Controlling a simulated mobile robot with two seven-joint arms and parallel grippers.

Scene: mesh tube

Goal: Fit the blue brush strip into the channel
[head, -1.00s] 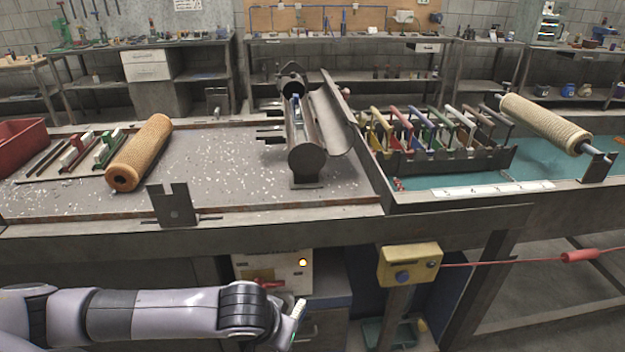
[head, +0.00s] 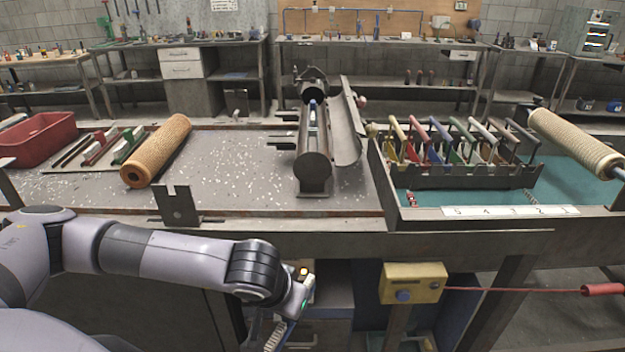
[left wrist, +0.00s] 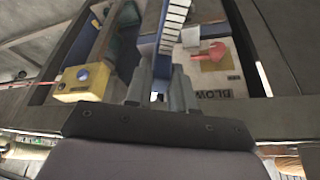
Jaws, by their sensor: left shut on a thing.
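My left gripper (head: 285,322) is low in front of the bench, at the bottom of the head view. In the left wrist view the gripper (left wrist: 160,80) is shut on the blue brush strip (left wrist: 168,38), which has a row of pale bristle segments along one side. The strip's pale end (head: 274,337) shows at the lower frame edge; the rest is cut off. A dark metal trough (head: 313,170) with its curved cover (head: 346,130) swung open stands on the bench, a blue and pale piece (head: 312,112) inside it. I cannot tell the channel apart. My right gripper is out of view.
An orange mesh roll (head: 157,151), red and green strips (head: 97,150) and a red bin (head: 42,138) lie left. A slotted upright plate (head: 178,205) stands at the front edge. Right are a rack of coloured handles (head: 465,176), a pale roll (head: 575,142) and a yellow box (head: 413,284).

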